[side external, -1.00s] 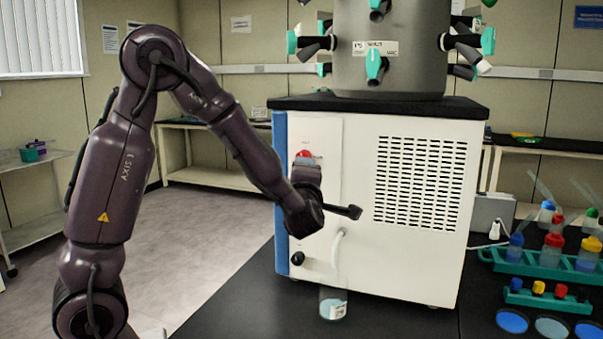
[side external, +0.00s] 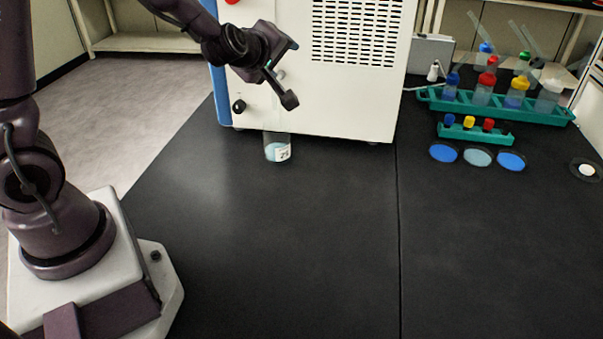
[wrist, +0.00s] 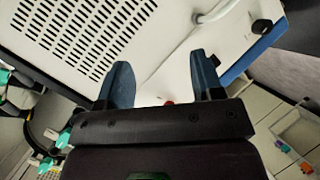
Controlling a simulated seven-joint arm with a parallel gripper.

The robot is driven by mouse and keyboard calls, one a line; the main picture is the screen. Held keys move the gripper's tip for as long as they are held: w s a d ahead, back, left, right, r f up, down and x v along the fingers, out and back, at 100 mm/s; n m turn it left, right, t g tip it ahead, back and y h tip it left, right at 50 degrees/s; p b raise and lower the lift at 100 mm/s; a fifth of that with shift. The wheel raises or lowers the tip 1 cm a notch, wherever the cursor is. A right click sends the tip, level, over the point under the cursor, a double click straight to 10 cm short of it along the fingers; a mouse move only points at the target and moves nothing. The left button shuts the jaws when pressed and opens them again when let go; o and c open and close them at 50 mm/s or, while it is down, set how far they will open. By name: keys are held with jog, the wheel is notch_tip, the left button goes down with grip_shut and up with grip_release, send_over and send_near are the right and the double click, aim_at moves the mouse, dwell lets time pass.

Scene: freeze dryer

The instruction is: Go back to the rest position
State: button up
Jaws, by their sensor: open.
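My gripper (side external: 283,72) is in front of the white front panel of the freeze dryer (side external: 352,95), above a small clear flask (side external: 277,149) with pale blue contents and a white label. The flask stands upright on the black bench, apart from my gripper. In the wrist view my gripper (wrist: 164,82) has its two dark fingers spread, with nothing between them. The freeze dryer's panel (wrist: 165,40) with its vent slots fills much of that view beyond the fingers. The flask is not visible there.
A teal rack (side external: 495,106) of several colour-capped bottles stands at the right. A smaller teal rack (side external: 475,132) and round blue dishes (side external: 443,153) are before it. A dark round knob (side external: 239,106) juts from the dryer. The bench's front and middle (side external: 290,250) are clear.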

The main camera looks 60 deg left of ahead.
jog(key=s+d+r+m+g+h, duration=0.1)
jog(key=s+d+m+g+h, duration=0.2)
jog(key=s+d+m+h, duration=0.6)
jog(key=s+d+r+m+g+y, duration=0.1)
jog(key=s+r+m+g+y, duration=0.1)
jog(key=s+r+m, duration=0.3)
jog(key=s+m, duration=0.4)
jog(key=s, duration=0.4)
jog(key=shift+d+r, duration=0.2)
jog(key=shift+d, duration=0.2)
jog(key=shift+c, duration=0.2)
